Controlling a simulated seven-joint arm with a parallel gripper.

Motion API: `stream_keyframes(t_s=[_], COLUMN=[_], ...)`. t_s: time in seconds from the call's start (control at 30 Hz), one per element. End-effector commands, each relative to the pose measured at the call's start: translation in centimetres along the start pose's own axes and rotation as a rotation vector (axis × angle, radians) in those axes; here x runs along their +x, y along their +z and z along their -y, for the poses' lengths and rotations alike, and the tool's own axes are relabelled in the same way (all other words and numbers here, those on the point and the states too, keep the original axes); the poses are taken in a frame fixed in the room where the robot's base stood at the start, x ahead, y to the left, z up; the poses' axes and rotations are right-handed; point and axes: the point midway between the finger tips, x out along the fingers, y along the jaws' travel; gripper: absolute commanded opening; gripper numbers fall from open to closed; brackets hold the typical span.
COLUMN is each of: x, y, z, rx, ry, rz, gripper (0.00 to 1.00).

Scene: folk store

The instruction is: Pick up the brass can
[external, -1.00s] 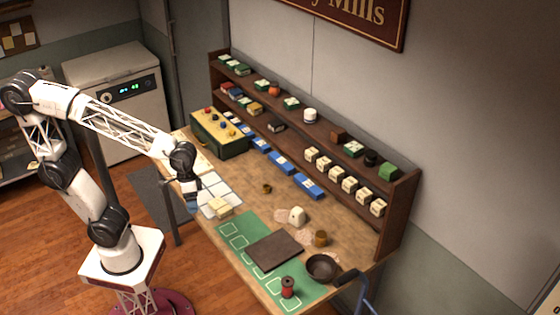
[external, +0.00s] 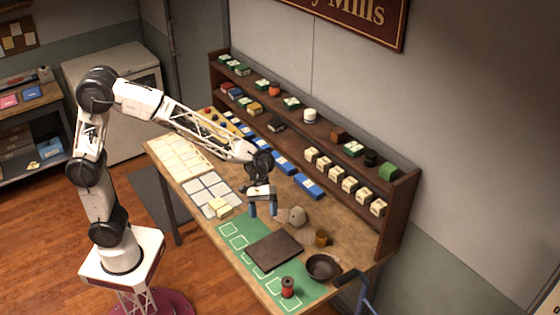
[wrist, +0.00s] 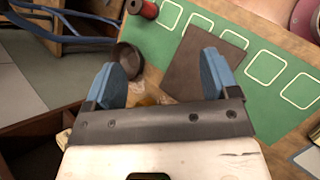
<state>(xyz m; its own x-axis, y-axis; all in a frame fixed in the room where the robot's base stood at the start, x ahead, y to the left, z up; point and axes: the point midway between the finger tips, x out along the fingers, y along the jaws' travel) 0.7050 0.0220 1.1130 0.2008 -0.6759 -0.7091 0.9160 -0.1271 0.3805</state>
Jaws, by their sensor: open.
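The brass can (external: 321,238) stands upright on the workbench, between the dark bowl and a pale block. In the wrist view, a blurred yellowish patch that looks like the brass can (wrist: 148,99) shows low between the fingers, partly hidden by the gripper body. My gripper (external: 263,212) is above the bench, to the left of the can in the external view and apart from it. Its two blue fingers (wrist: 158,62) are spread wide with nothing held between them.
The dark bowl (external: 322,269), pale block (external: 297,216), brown board (external: 274,250) and red spool (external: 288,288) are near the can. A green mat (external: 234,232) lies along the front. The shelf (external: 398,215) with several boxes stands behind.

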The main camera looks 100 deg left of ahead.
Motion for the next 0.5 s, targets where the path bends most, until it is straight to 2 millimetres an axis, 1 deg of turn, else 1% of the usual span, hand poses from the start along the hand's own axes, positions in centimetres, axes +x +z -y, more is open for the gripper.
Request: stream_keyframes(t_s=[0.03, 0.2, 0.27, 0.47, 0.5], x=[0.4, 1.3, 1.6, 2.7, 2.9], y=[-1.3, -5.2, -6.6, -11.8, -12.8], z=[-0.9, -4.0, -4.9, -8.0, -8.5], rx=[-0.040, -0.179, -0.229, -0.390, -0.423], ry=[0.016, 0.078, 0.099, 0.172, 0.186], rz=[0.015, 0.074, 0.096, 0.168, 0.183], gripper=[0.81, 0.81, 0.81, 0.81, 0.81])
